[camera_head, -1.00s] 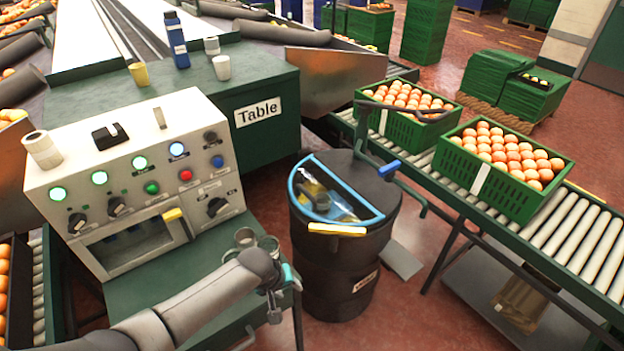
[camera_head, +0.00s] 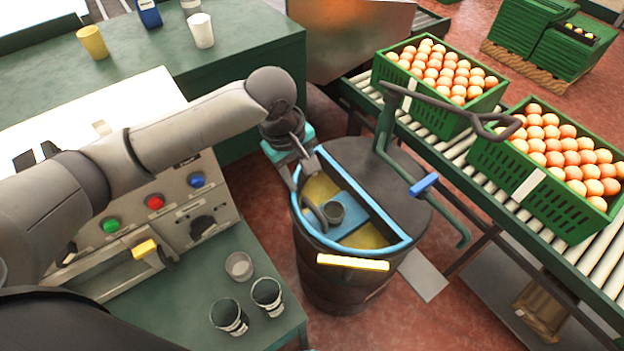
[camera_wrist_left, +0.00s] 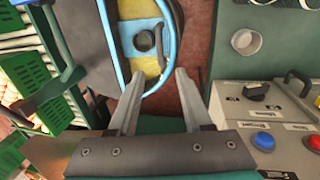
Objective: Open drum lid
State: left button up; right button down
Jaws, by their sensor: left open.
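The black drum (camera_head: 335,285) stands on the floor between the table and the roller conveyor. Half of its top has a blue-rimmed section (camera_head: 375,246), with yellow, a blue panel (camera_head: 352,212) and a dark round knob-like part (camera_head: 333,211) inside the rim. I cannot tell whether the lid is a clear cover or stands open. A pale yellow strip (camera_head: 352,263) is on the drum's front edge. My left gripper (camera_head: 306,165) is open and empty at the rim's far left side. In the left wrist view, its fingers (camera_wrist_left: 158,88) point towards the blue rim (camera_wrist_left: 118,45). My right gripper is not in view.
The control box (camera_head: 190,205) and several cups (camera_head: 268,293) stand to the left.

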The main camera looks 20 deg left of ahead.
pick_arm(q)
jog(key=b, duration=0.6)
send_near(314, 210)
jog(key=f, duration=0.2)
jog(key=w+f, duration=0.1)
jog(key=f, duration=0.2)
jog(key=d+f, duration=0.1)
jog(key=f, duration=0.2)
jog(key=shift+w, duration=0.25)
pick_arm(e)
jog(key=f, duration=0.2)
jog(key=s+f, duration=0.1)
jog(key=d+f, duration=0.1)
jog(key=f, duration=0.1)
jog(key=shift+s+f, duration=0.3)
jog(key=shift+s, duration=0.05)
pick_arm(q)
jog(key=shift+p, duration=0.3)
jog(key=c, duration=0.8)
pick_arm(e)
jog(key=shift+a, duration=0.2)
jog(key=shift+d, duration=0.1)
